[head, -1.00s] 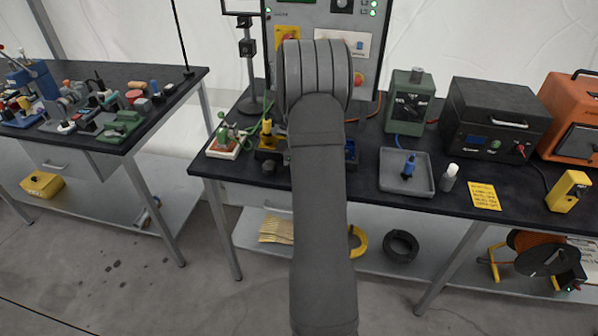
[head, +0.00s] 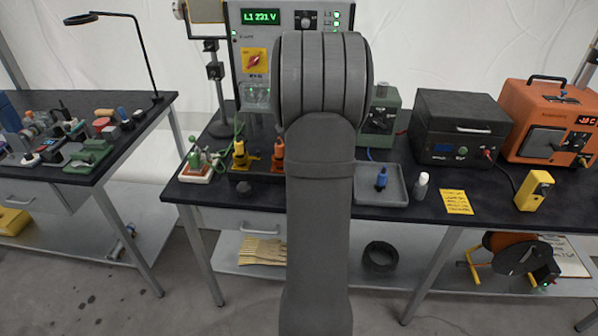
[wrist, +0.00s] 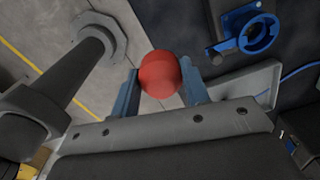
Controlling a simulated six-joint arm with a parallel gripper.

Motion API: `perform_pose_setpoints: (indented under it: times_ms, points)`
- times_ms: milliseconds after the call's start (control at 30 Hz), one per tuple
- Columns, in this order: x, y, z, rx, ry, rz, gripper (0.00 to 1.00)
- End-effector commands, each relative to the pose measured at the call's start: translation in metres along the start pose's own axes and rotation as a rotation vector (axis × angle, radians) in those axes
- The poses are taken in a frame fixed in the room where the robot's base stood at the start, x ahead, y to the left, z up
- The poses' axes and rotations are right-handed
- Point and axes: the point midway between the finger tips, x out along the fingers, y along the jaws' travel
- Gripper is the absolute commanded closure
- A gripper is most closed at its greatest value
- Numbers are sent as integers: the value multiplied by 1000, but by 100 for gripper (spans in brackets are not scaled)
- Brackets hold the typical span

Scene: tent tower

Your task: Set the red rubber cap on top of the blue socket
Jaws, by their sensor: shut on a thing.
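My gripper (wrist: 160,92) is shut on the red rubber cap (wrist: 159,74). The cap looks like a round red ball and sits between the two blue-grey fingers, clear of other things as far as I can see. In the wrist view, a blue ring-shaped fitting (wrist: 262,33), which looks like the blue socket, is at the upper right on a dark surface, apart from the cap. In the head view my arm hides the gripper, the cap and the blue socket.
On the bench, a yellow fitting (head: 241,157) and an orange fitting (head: 278,156) stand just left of my arm. A grey tray (head: 399,195) holding a blue piece (head: 381,178) is to the right, beside a small white bottle (head: 421,186). A console (head: 249,40) rises behind.

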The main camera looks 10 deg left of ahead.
Motion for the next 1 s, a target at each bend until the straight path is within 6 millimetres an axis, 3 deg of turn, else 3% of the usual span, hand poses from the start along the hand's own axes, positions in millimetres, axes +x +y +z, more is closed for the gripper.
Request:
perform_pose_setpoints:
  times_ms: [300,567,733,1000]
  points:
    - [-54,-66,-65,-14,0,0,80]
    - [-88,-96,-107,-33,-1,7,80]
    - [-81,-104,-95,-40,-1,10,80]
    - [-43,-121,-35,-41,-1,10,80]
